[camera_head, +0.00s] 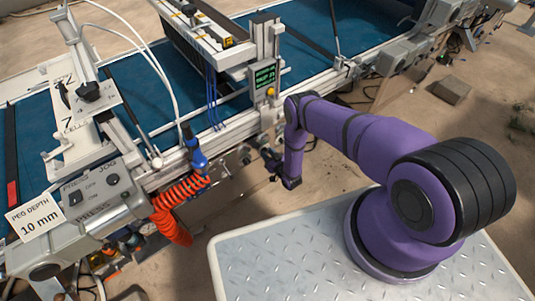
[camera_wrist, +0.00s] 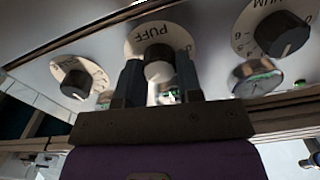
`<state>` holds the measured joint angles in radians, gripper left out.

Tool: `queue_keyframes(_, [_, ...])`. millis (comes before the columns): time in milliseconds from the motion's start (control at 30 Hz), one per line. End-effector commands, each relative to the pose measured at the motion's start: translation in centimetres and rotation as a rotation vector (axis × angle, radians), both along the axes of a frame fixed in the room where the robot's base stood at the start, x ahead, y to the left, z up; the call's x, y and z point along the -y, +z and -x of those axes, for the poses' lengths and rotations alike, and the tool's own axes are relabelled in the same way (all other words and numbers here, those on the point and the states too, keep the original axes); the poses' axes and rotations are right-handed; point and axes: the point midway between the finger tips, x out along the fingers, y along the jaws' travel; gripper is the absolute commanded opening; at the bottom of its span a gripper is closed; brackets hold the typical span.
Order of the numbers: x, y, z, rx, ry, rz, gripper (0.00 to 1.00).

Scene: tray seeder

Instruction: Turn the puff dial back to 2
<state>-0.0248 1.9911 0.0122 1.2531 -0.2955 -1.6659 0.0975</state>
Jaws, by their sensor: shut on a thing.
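The puff dial (camera_wrist: 158,68) is a dark knob with a pale grey front on a round cream plate (camera_wrist: 150,32) marked PUFF, upside down in the wrist view. My gripper (camera_wrist: 158,80) has one dark finger on each side of the knob and is shut on it. The fingers and knob cover much of the scale, so I cannot read the setting. In the head view my gripper (camera_head: 273,166) is at the machine's near side, below the small green display (camera_head: 265,77); the puff dial is not visible there.
In the wrist view, another dial (camera_wrist: 76,84) is at left and a dial with a plate ending in UM (camera_wrist: 282,38) is at right. A round gauge (camera_wrist: 257,79) sits close to the right finger. An orange coiled hose (camera_head: 180,195) hangs left of my arm.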

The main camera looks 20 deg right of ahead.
Motion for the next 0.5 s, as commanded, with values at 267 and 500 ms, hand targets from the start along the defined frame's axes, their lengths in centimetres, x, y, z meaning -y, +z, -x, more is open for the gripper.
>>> queue_keyframes(267, [-0.12,-0.01,0.05,0.035,0.002,0.107,0.09])
queue_keyframes(500, [-0.2,-0.03,0.08,0.097,0.003,0.3,0.1])
